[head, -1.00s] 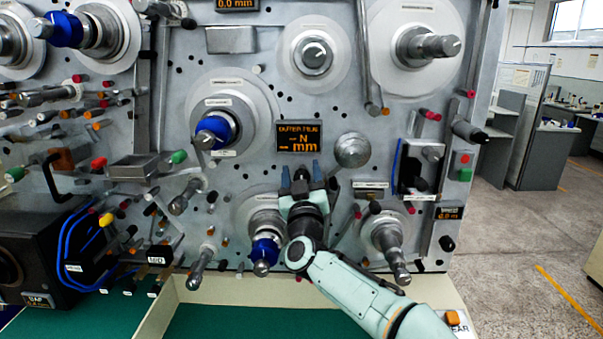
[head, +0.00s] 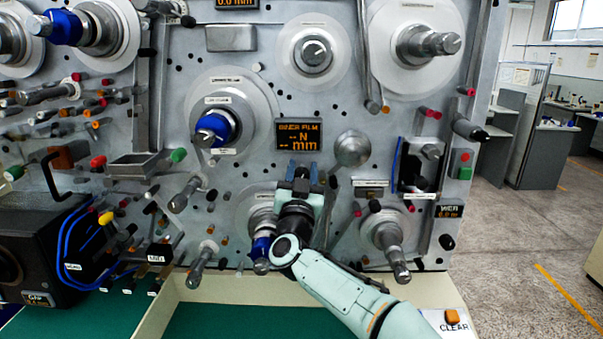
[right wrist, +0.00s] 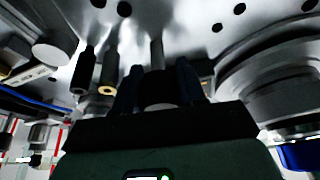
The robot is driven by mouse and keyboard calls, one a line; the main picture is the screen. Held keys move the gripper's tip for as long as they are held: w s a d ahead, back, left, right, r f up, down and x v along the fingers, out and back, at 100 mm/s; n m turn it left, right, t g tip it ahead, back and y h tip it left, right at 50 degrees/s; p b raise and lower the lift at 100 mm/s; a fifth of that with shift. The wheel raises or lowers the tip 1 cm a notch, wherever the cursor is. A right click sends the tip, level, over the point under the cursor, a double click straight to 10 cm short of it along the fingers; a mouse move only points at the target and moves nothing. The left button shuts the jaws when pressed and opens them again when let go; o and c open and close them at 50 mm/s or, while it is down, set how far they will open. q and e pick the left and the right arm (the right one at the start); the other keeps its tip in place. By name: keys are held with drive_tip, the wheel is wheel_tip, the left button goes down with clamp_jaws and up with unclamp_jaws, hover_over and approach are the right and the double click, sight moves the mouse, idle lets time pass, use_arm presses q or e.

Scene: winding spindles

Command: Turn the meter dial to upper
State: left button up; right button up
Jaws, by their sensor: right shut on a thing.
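The meter display (head: 299,134) on the grey panel shows orange text that seems to read "INNER FILM", with N and mm lines. Below it, the blue fingers of my right gripper (head: 302,173) are shut on a small dark knob, which I take to be the meter dial. In the right wrist view the dark dial (right wrist: 159,90) sits between the two blue fingers of the right gripper (right wrist: 160,80), close to the panel. The dial's pointer and any marks around it are hidden. My left gripper is not in view.
A blue-collared spindle (head: 262,247) is just left of my right wrist. A bare spindle (head: 391,245) sticks out to the right. A round metal knob (head: 352,149) is right of the display. A green mat (head: 240,322) lies below the panel.

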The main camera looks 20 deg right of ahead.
drive_tip(key=m+g+h, duration=0.1)
drive_tip(key=m, duration=0.3)
drive_tip(key=m+g+h, duration=0.2)
drive_tip(key=m, duration=0.2)
drive_tip(key=shift+p, duration=0.3)
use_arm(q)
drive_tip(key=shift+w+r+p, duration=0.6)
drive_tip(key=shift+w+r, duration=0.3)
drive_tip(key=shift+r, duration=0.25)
use_arm(e)
drive_tip(key=m+g, duration=0.1)
drive_tip(key=m, duration=0.2)
drive_tip(key=m+g, duration=0.1)
drive_tip(key=m, duration=0.3)
drive_tip(key=shift+d+g, duration=0.1)
drive_tip(key=shift+g, duration=0.3)
drive_tip(key=shift+f+m+h, duration=0.1)
drive_tip(key=shift+m+h, duration=0.2)
drive_tip(key=o, duration=1)
drive_tip(key=shift+c, duration=0.2)
drive_tip(key=shift+s, duration=0.1)
